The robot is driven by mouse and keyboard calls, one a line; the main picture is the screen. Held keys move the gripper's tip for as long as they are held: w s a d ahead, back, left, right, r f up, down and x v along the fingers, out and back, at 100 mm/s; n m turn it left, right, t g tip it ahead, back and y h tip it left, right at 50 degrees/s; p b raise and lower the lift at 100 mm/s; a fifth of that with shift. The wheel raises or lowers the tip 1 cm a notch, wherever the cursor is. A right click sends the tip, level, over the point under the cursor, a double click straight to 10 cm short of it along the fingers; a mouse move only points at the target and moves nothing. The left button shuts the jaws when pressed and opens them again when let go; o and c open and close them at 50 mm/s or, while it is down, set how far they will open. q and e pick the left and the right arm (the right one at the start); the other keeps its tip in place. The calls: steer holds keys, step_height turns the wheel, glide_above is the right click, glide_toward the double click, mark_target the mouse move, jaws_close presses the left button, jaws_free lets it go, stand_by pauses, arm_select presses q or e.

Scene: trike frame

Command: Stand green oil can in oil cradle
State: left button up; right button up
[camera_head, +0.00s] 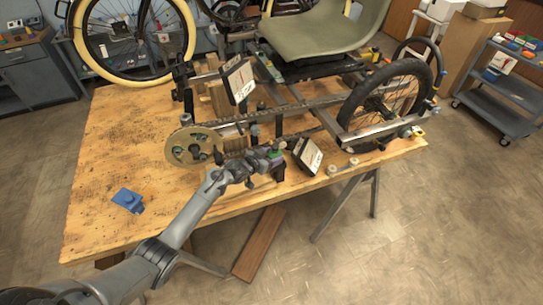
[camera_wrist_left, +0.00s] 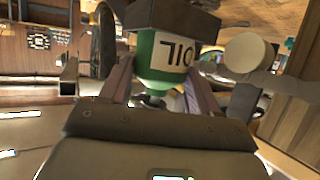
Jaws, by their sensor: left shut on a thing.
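The green oil can (camera_wrist_left: 165,62) has a white label whose letters appear upside down in the left wrist view. In the head view only a small green part of the can (camera_head: 277,153) shows at my gripper. My left gripper (camera_head: 268,160) is shut on the can, at the front edge of the bench; its fingers flank the can in the left wrist view. A dark block (camera_wrist_left: 172,17), seemingly the oil cradle, covers the can's base end in the wrist view. I cannot tell whether the can is fully seated. My right gripper is not in view.
The trike frame (camera_head: 305,105) with its wheel (camera_head: 392,100) and chainring (camera_head: 190,147) stands just behind my gripper. A tilted labelled panel (camera_head: 307,155) is close on the right. A blue part (camera_head: 128,200) lies on the wooden bench (camera_head: 110,150), whose left side is mostly clear.

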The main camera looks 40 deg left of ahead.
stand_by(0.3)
arm_select(q)
steer(key=o, duration=1.4)
steer(key=shift+f, duration=0.1)
steer(key=shift+s, duration=0.1)
steer(key=p+v, duration=0.2)
steer(key=v, duration=0.8)
steer(key=shift+s+r, duration=0.2)
steer(key=shift+r, duration=0.05)
